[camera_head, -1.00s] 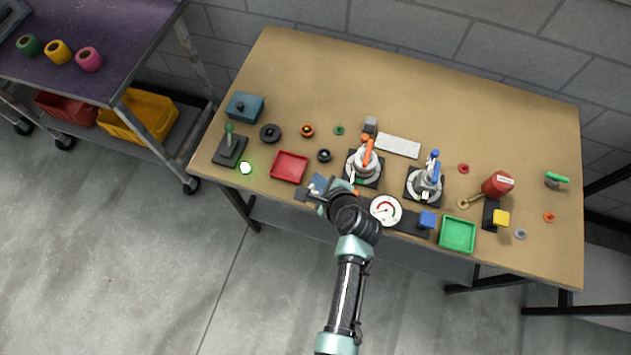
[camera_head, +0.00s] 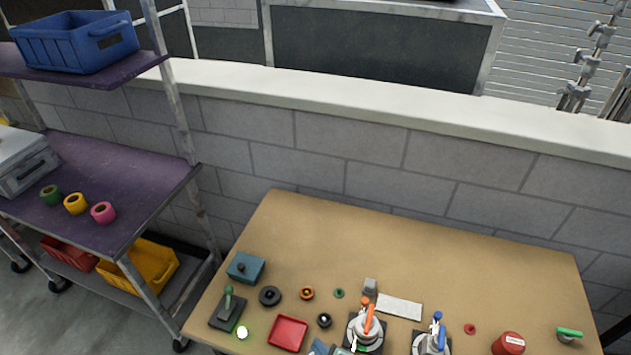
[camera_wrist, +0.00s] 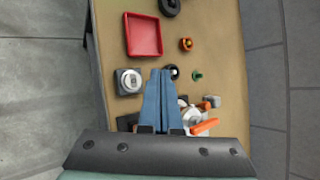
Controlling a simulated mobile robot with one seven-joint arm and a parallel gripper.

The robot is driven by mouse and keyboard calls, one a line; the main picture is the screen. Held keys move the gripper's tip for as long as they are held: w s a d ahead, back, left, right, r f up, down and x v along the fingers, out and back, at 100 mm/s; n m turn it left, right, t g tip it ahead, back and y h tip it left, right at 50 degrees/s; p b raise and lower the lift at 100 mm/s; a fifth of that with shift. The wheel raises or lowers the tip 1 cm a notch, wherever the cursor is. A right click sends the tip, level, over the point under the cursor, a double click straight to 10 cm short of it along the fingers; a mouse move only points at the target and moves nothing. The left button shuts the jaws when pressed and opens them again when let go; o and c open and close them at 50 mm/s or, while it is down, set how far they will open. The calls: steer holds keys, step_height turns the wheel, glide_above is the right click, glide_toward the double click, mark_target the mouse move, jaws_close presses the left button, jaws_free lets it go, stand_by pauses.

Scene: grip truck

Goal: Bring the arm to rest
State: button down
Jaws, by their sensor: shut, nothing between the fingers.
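My gripper shows in the wrist view (camera_wrist: 160,98) with its two blue fingers together, shut and empty. It is above the tan workbench (camera_wrist: 228,60), and the fingers cover part of the bench top. In the head view only a small blue piece of my gripper (camera_head: 319,347) shows at the bottom edge, just right of the red tray (camera_head: 288,333). The rest of my arm is below that picture. The red tray also shows in the wrist view (camera_wrist: 143,36), beyond the fingertips to the left.
An orange-handled valve (camera_head: 366,326) stands close to my gripper, with a blue-handled one (camera_head: 434,340) further right. A joystick box (camera_head: 228,309), a teal box (camera_head: 245,267) and several rings lie left. The back of the bench is clear before the grey wall.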

steer(key=w+r+n+t, duration=0.2)
steer(key=w+r, duration=0.2)
steer(key=r, duration=0.3)
steer(key=w+d+r+n+t+h, duration=0.1)
steer(key=w+r+n, duration=0.25)
steer(key=r, duration=0.35)
steer(key=w+r+n+t, duration=0.2)
steer(key=w+r, duration=0.2)
steer(key=r, duration=0.3)
step_height(320, 180, up, 19)
steer(key=w+n+t+h+b, duration=0.1)
steer(key=w+n+t+b, duration=0.1)
steer(key=n+t, duration=0.25)
steer(key=s+a+r+n+t, duration=0.1)
steer(key=s+r+n+t, duration=0.15)
steer(key=r, duration=0.65)
steer(key=s+r+n+t, duration=0.2)
steer(key=s+r+n, duration=0.15)
steer(key=r, duration=0.55)
steer(key=s+r+n+t+h, duration=0.1)
steer(key=s+r+n+t, duration=0.3)
steer(key=s+r, duration=0.9)
steer(key=shift+s+a+r+t+h+b, duration=0.4)
steer(key=shift+r+t, duration=0.1)
steer(key=shift+r, duration=0.3)
steer(key=shift+w, duration=0.1)
